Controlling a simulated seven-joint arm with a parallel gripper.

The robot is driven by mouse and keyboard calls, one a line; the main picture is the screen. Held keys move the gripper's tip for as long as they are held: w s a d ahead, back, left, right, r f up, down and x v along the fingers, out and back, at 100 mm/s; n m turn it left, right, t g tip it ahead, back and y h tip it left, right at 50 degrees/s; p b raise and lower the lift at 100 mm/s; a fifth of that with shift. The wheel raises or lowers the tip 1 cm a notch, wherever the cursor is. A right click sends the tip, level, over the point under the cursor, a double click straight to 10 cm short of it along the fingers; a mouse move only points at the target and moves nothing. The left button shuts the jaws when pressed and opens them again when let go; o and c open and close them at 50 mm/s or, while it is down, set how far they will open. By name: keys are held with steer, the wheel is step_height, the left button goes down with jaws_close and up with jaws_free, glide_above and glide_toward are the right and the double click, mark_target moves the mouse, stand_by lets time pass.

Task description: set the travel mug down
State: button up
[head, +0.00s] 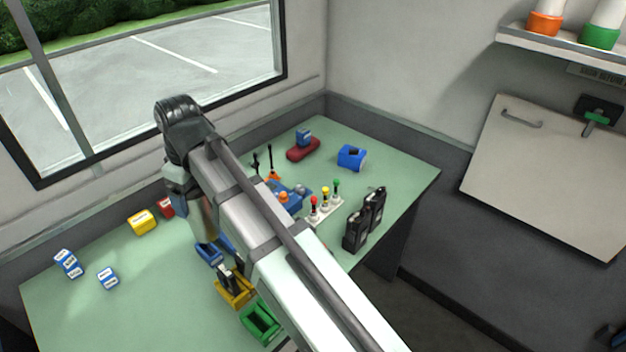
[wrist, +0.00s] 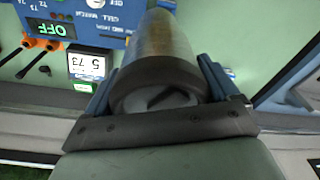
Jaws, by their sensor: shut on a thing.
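The travel mug (wrist: 165,45) is a brushed-metal cylinder with a dark ring at its near end. In the wrist view it sits between the blue fingers of my gripper (wrist: 157,85), which is shut on it. In the head view the mug (head: 204,218) hangs below the wrist, over the left part of the green table (head: 170,285). My arm covers part of that area. I cannot tell whether the mug's lower end touches the table.
A blue box (head: 209,254), a yellow tray (head: 234,291) and a green tray (head: 261,321) stand right of the mug. A yellow block (head: 142,222) and a red block (head: 166,206) lie near the window. Blue-white boxes (head: 68,263) lie left. The front-left table is clear.

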steer(key=w+d+m, duration=0.3)
steer(key=w+d, duration=0.9)
steer(key=d, duration=0.2)
steer(key=w+d+m, duration=0.3)
steer(key=w+d, duration=0.8)
steer(key=d, duration=0.3)
steer(key=w+d+r+m, duration=0.1)
steer(key=w+m, duration=0.2)
steer(key=w, duration=0.4)
step_height(320, 180, down, 10)
steer(key=m+h, duration=0.1)
steer(key=m, duration=0.1)
steer(key=shift+d+t, duration=0.15)
steer(key=shift+t, duration=0.25)
steer(key=o, duration=1.3)
steer(key=shift+f, duration=0.1)
steer(key=shift+o, duration=0.2)
step_height(320, 180, up, 12)
steer(key=s, duration=0.1)
steer(key=shift+s, duration=0.25)
